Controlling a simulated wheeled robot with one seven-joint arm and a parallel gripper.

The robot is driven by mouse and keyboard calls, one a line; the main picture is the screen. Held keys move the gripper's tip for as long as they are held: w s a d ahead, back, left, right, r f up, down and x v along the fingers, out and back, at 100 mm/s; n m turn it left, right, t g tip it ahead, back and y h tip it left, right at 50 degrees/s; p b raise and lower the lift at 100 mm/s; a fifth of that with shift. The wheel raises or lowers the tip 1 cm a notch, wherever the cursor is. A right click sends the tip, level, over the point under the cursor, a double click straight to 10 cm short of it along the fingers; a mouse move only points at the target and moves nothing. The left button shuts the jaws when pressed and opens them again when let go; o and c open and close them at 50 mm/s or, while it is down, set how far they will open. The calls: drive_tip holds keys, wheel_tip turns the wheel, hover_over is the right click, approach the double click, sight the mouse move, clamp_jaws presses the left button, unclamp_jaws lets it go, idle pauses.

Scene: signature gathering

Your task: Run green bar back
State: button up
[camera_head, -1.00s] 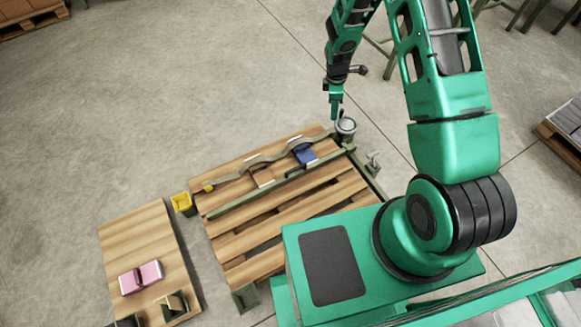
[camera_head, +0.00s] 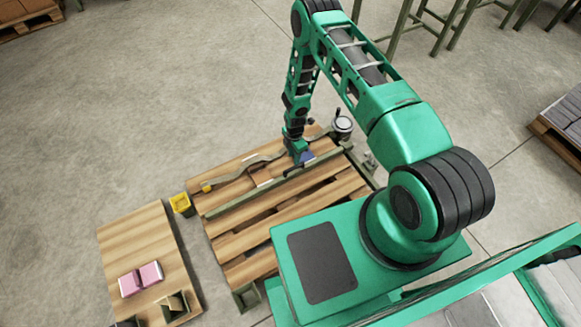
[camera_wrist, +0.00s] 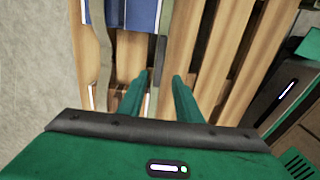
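A straight olive-green bar (camera_head: 245,202) lies along the slatted wooden table. A wavy grey-olive strip (camera_head: 235,172) runs behind it. A blue block (camera_head: 307,156) sits between the two, partly hidden by my gripper (camera_head: 298,160). In the wrist view, the blue block (camera_wrist: 140,12) is up and left of my gripper (camera_wrist: 160,77). The wavy strip (camera_wrist: 104,55) is left of the fingers. The straight bar (camera_wrist: 160,52) runs up the view in line with the gap between the fingertips. My fingers are apart with nothing clearly held; contact with the bar cannot be told.
A brown block (camera_head: 262,177) sits left of the blue one. A second wooden board (camera_head: 140,235) holds a pink block (camera_head: 142,278).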

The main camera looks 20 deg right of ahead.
sight(294, 167)
wheel_tip(294, 167, down, 9)
drive_tip(key=shift+d+r, duration=0.1)
idle(0.3)
drive_tip(key=shift+c, duration=0.7)
